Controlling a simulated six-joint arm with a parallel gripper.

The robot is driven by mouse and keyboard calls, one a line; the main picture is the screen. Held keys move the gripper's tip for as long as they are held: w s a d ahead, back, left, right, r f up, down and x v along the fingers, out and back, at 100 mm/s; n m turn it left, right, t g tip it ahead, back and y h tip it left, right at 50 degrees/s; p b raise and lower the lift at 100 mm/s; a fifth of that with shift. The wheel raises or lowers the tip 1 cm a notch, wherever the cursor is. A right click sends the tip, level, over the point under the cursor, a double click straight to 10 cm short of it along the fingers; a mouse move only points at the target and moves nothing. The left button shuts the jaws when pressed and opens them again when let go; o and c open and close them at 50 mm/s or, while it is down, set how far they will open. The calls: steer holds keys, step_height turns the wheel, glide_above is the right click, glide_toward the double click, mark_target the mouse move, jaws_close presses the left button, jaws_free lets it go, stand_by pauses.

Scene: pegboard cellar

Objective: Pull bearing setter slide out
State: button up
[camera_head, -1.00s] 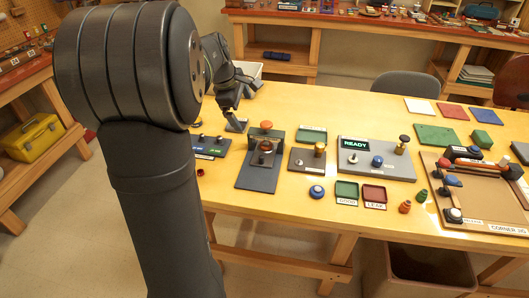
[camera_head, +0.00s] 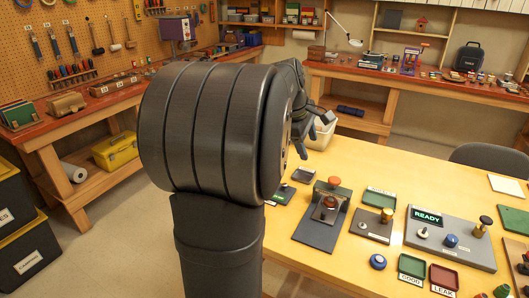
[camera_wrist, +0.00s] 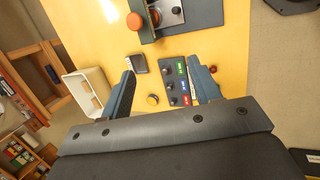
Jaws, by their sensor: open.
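The likely bearing setter (camera_head: 319,232) is a dark grey plate on the yellow table with an orange-red knob (camera_head: 334,182) on top and a dark red part below it. In the wrist view its dark base (camera_wrist: 200,18) and the orange knob (camera_wrist: 133,21) show at the top edge, partly cut off. Which part is the slide is not clear. My gripper (camera_wrist: 164,88) is open and empty, fingers spread above the table near a dark panel with coloured labels (camera_wrist: 178,82). The setter lies beyond the fingertips. In the head view my arm hides much of the gripper.
A small dark block (camera_wrist: 138,63), a yellow button (camera_wrist: 152,99) and a white bin (camera_wrist: 85,92) are near the fingers. A gold-knobbed plate (camera_head: 371,226) and a grey READY unit (camera_head: 455,238) stand right of the setter.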

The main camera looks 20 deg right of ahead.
steer(key=shift+f, duration=0.3)
steer(key=shift+c, duration=1.4)
steer(key=n+g, duration=0.3)
steer(key=n, duration=0.3)
glide_toward(324, 212)
steer(key=x, duration=0.8)
steer(key=shift+s+d+f, duration=0.1)
steer(key=shift+f, duration=0.2)
jaws_close()
